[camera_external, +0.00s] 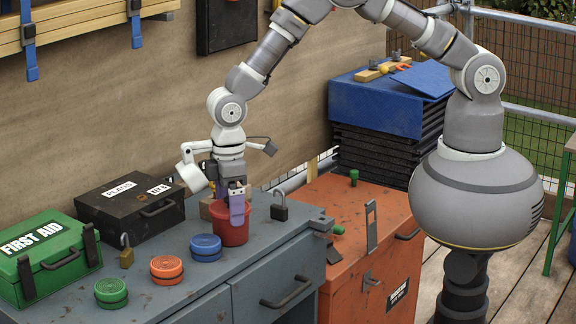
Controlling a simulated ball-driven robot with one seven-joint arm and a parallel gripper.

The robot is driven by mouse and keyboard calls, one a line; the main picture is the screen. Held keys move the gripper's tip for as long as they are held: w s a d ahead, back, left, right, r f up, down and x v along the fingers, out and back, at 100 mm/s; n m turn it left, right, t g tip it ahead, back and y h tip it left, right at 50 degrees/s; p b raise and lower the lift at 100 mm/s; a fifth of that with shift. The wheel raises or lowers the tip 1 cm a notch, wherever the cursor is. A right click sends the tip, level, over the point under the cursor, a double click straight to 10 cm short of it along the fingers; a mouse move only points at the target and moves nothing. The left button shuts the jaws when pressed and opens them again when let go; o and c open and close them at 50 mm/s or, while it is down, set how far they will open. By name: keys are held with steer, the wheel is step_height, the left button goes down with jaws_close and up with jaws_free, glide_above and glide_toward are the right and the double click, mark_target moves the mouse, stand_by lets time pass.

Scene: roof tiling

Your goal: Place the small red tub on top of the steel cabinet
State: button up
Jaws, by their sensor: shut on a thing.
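The small red tub (230,234) is upright at the right part of the grey steel cabinet's top (185,292). My gripper (237,209) points down at the tub and is shut on its rim, with a purple finger in front of the tub's near side. The other finger is mostly hidden. The tub's base appears at the level of the cabinet top, but I cannot tell whether it touches it. The cabinet has drawers with dark handles on its front.
Blue (205,247), orange (166,270) and green (111,292) round tins stand left of the tub. Padlocks (279,207), a black case (130,212) and a green first aid box (45,255) are also there. An orange cabinet (345,196) stands to the right.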

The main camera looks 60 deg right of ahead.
steer(key=shift+f, duration=0.25)
steer(key=o, duration=1.1)
step_height(320, 180, up, 12)
steer(key=shift+r+p, duration=0.2)
steer(key=shift+p, duration=1.05)
